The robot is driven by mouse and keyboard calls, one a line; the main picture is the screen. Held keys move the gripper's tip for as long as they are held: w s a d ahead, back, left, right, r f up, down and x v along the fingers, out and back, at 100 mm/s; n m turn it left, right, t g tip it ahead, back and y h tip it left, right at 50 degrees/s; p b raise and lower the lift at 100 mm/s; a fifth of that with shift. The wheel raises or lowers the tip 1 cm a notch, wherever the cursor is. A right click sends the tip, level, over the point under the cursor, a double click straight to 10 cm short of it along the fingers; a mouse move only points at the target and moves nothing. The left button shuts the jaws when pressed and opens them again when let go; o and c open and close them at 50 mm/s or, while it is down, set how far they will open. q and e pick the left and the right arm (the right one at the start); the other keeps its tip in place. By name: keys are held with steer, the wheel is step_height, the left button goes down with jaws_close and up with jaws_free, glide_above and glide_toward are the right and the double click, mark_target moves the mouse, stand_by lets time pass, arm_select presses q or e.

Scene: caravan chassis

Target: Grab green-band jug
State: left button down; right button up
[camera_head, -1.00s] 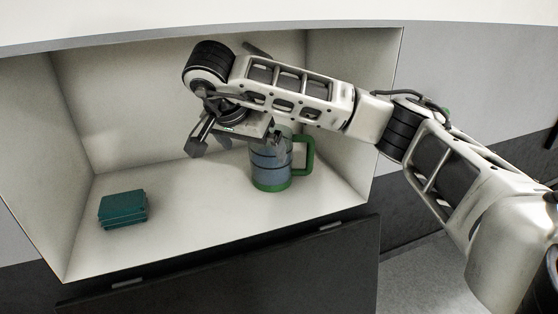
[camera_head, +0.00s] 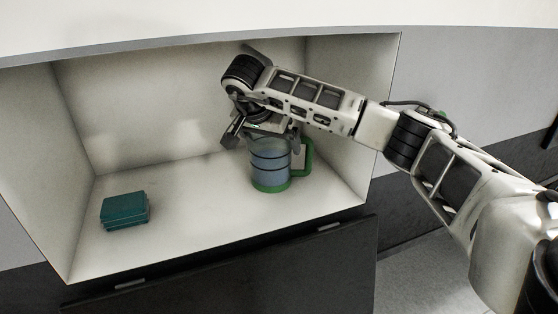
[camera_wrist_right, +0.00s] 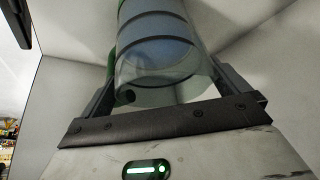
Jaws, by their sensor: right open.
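The jug (camera_head: 270,166) is clear bluish with dark bands, a green base and a green handle on its right side. It stands upright in the cabinet recess. My right gripper (camera_head: 264,138) is over the jug's top, open, with one finger to the left of the jug and the other near the top of the handle. In the right wrist view the jug (camera_wrist_right: 160,50) shows between the two fingers, its open rim toward the palm. I cannot tell whether a finger touches it. My left gripper is not in view.
A teal box (camera_head: 125,210) lies on the recess floor (camera_head: 195,220) to the left, with free floor between it and the jug. The recess has side walls, a back wall and a top edge close above my arm. A dark panel (camera_head: 230,270) is below the front edge.

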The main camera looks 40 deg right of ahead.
steer(key=c, duration=1.7)
steer(key=shift+r, duration=0.1)
steer(key=shift+c, duration=1.4)
steer(key=shift+r, duration=0.2)
